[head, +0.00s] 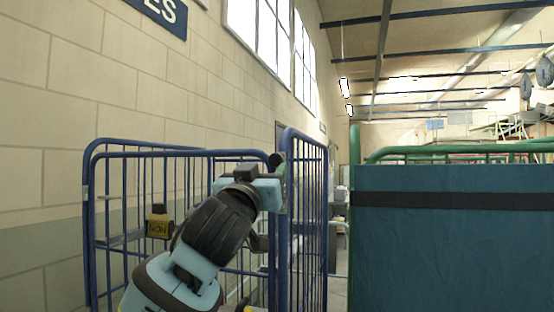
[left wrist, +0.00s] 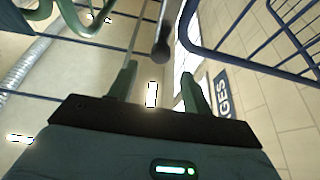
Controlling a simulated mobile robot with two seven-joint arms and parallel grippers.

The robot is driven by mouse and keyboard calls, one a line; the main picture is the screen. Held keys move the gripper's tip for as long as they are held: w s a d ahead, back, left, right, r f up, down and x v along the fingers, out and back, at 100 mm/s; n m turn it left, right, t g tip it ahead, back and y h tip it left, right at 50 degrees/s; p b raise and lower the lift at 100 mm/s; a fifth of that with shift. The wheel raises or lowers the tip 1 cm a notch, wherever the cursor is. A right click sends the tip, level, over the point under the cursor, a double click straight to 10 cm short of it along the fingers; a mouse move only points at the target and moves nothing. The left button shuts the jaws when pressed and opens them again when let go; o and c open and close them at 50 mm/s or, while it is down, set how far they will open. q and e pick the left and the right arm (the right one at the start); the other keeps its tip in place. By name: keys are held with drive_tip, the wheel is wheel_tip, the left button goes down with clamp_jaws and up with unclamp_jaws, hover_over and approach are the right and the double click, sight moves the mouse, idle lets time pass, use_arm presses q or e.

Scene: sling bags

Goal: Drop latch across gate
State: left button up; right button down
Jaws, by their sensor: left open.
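A blue wire cage (head: 180,153) stands at left centre in the head view. Its gate (head: 308,205), a blue barred panel, stands at the cage's right side. The latch seems to be a rod with a dark round knob (left wrist: 161,52), seen clearly in the left wrist view; a dark knob also shows by the gate's top corner (head: 276,159) in the head view. My left gripper (left wrist: 158,82) is open. The knob appears between and beyond its fingers, and I cannot tell whether they touch. In the head view the gripper is beside the gate post and its fingers are mostly hidden.
A green-framed cage (head: 460,149) with a teal panel (head: 455,240) fills the right side. A block wall (head: 60,100) runs along the left. A narrow gap shows between the two cages.

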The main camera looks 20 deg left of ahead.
sight(274, 160)
use_arm(q)
drive_tip(key=shift+x, duration=3.7)
clamp_jaws()
